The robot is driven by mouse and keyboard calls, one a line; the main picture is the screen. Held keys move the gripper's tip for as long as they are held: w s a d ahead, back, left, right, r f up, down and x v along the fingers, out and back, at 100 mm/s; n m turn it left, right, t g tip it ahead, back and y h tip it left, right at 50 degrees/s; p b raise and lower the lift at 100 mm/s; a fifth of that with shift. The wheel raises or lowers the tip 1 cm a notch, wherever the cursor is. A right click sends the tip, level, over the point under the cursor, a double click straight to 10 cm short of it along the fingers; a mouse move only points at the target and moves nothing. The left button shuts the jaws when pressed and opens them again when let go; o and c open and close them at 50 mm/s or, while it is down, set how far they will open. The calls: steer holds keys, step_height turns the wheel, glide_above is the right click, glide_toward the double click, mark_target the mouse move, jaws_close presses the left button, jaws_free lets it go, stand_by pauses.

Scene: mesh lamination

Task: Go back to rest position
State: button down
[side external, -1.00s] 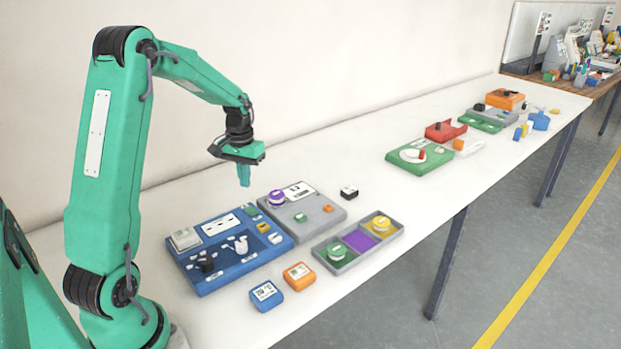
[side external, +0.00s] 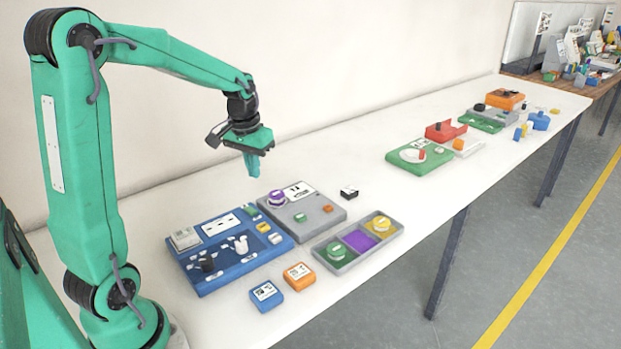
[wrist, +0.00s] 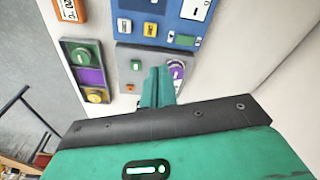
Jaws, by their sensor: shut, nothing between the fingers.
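My green gripper (side external: 252,165) hangs in the air above the back part of the grey panel (side external: 332,208), pointing down. Its fingers are together with nothing between them. In the wrist view the shut fingers (wrist: 158,88) show in front of the grey panel, with the purple-sided round piece (wrist: 176,70) just right of them. My upper arm leans back to the left, and the forearm reaches out to the right, sloping down to the gripper.
The blue panel (side external: 211,284) lies left of the grey panel. A grey tray (side external: 345,268) with green, purple and yellow sections lies in front. An orange block (side external: 299,276), a blue block (side external: 266,296) and a small black block (side external: 349,192) lie loose. The table's middle (side external: 405,205) is clear.

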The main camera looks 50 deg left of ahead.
steer(key=s+d+r+m+t, duration=0.2)
steer(key=s+d+r, duration=0.1)
steer(key=s+d, duration=0.4)
steer(key=s+d+r+m+t, duration=0.2)
steer(key=s+d+r, duration=0.1)
steer(key=s+d, duration=0.4)
steer(key=shift+s+d+r+h, duration=0.2)
steer(key=shift+d+r+h, duration=0.15)
steer(key=shift+d, duration=1.05)
